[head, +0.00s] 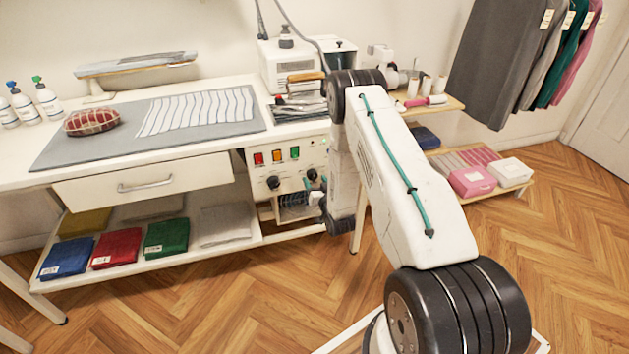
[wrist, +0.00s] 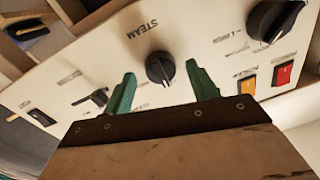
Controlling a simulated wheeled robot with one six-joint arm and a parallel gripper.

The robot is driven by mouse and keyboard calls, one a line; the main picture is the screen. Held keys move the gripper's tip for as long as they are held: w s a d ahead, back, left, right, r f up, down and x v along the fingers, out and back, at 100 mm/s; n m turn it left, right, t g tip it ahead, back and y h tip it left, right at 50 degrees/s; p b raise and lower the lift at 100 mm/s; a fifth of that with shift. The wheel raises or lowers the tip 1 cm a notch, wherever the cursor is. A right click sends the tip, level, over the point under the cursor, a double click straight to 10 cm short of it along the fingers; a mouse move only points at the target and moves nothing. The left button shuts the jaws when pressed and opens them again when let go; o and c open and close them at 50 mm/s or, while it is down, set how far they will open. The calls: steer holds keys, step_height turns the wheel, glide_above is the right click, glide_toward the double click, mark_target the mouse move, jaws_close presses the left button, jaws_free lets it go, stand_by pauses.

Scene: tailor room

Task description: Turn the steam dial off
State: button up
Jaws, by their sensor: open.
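The steam dial (wrist: 160,68) is a round black knob on a white control panel (wrist: 215,50); the word STEAM appears beside it, upside down in the wrist view. My gripper (wrist: 159,74) is open, with one green finger on each side of the dial in that view. I see a gap between each finger and the knob; whether the tips reach its depth is unclear. In the head view the panel (head: 258,170) is on the front of the ironing station, and my gripper is low at its right side, mostly hidden by my arm.
A second black dial (wrist: 275,18) and red (wrist: 284,74) and orange (wrist: 249,86) switches are close by on the panel. The table drawer (head: 145,184) is left of the panel, above a shelf of folded cloths. The wooden floor (head: 230,300) in front is clear.

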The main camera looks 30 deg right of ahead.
steer(key=shift+w+d, duration=0.15)
steer(key=shift+w, duration=0.55)
steer(key=c, duration=1)
steer(key=shift+n, duration=0.3)
steer(key=n, duration=1)
steer(key=shift+r+n+g, duration=0.1)
steer(key=shift+n+g, duration=0.3)
